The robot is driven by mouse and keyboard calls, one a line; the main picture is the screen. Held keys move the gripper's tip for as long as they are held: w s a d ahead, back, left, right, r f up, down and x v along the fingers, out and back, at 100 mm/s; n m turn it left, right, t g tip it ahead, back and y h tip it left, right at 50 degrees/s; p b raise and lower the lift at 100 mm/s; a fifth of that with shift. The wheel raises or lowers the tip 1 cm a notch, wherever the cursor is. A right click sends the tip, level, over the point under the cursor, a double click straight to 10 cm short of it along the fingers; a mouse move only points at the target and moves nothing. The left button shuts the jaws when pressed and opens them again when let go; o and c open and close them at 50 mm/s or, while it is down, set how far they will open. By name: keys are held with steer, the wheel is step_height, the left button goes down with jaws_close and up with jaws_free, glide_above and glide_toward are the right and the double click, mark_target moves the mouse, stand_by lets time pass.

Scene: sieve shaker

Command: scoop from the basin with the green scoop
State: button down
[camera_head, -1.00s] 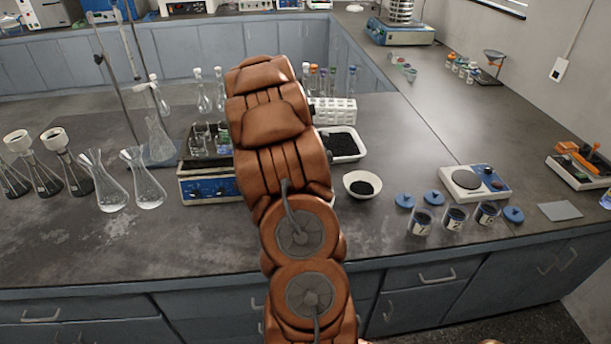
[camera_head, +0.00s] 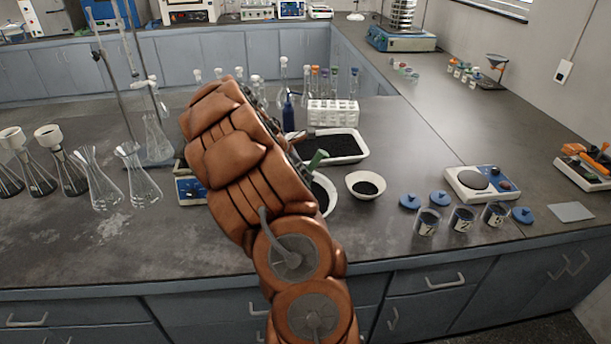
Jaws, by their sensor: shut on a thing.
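The basin (camera_head: 361,153) is a white tray of dark grains on the bench, right of my arm. A green piece, the scoop's handle (camera_head: 317,158), sticks out at my arm's right edge, just in front of the basin's near left side. My gripper (camera_head: 304,167) is mostly hidden behind my brown arm; only dark parts show beside the green handle, and it is shut on the scoop. The scoop's bowl end is hidden, so I cannot tell whether it touches the grains or carries any.
A white bowl of dark grains (camera_head: 353,180) stands right of another, partly hidden white dish (camera_head: 328,201). A tube rack (camera_head: 333,116) and a blue bottle (camera_head: 288,115) stand behind. Labelled jars (camera_head: 462,221) and a balance (camera_head: 463,181) are right. Glass flasks (camera_head: 137,182) stand left.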

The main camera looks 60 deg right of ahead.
steer(key=shift+w+f+g+h+b, duration=0.1)
steer(key=shift+f+g+h+b, duration=0.5)
steer(key=shift+b, duration=1.4)
steer(key=shift+f+b, duration=1.65)
steer(key=shift+f, duration=0.4)
steer(key=shift+w+a+b, duration=1.2)
steer(key=shift+w+a, duration=0.75)
steer(key=shift+w, duration=0.05)
steer(key=shift+r+p, duration=0.25)
steer(key=shift+p, duration=0.25)
steer(key=t+y+p, duration=0.1)
steer(key=p, duration=0.2)
steer(key=shift+s+d+f, duration=0.15)
steer(key=shift+s+f, duration=0.05)
steer(key=shift+f+t+y+p, duration=0.1)
steer(key=shift+t+y+p, duration=0.4)
steer(key=shift+p, duration=0.25)
steer(key=p, duration=0.1)
steer(key=t+y+p, duration=0.1)
steer(key=p, duration=0.1)
steer(key=shift+s+d+f+t+y, duration=0.1)
steer(key=shift+d+f+t+y, duration=0.1)
steer(key=shift+t+y, duration=0.1)
